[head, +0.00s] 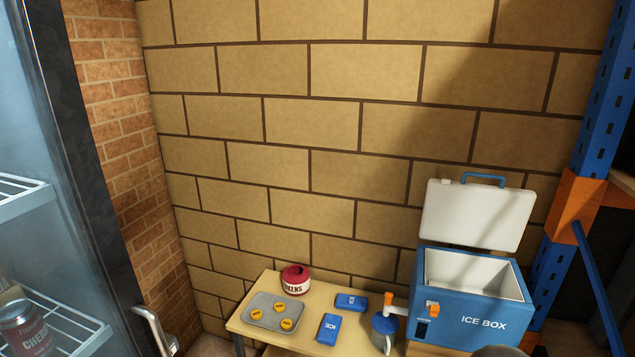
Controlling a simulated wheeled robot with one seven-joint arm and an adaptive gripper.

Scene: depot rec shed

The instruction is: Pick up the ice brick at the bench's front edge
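Two blue ice bricks with white lettering lie flat on the pale wooden bench (318,303). The nearer ice brick (329,328) lies close to the bench's front edge, with its long side pointing roughly front to back. The other ice brick (351,302) lies farther back and to the right, turned more sideways. Nothing covers either brick. My gripper is not in view. A grey rounded shape cut off at the bottom edge may be part of my arm, but I cannot tell.
A grey tray (261,304) with yellow tokens and a red-and-white token pot (295,280) stand left of the bricks. A glass-doored fridge (50,200) stands left.

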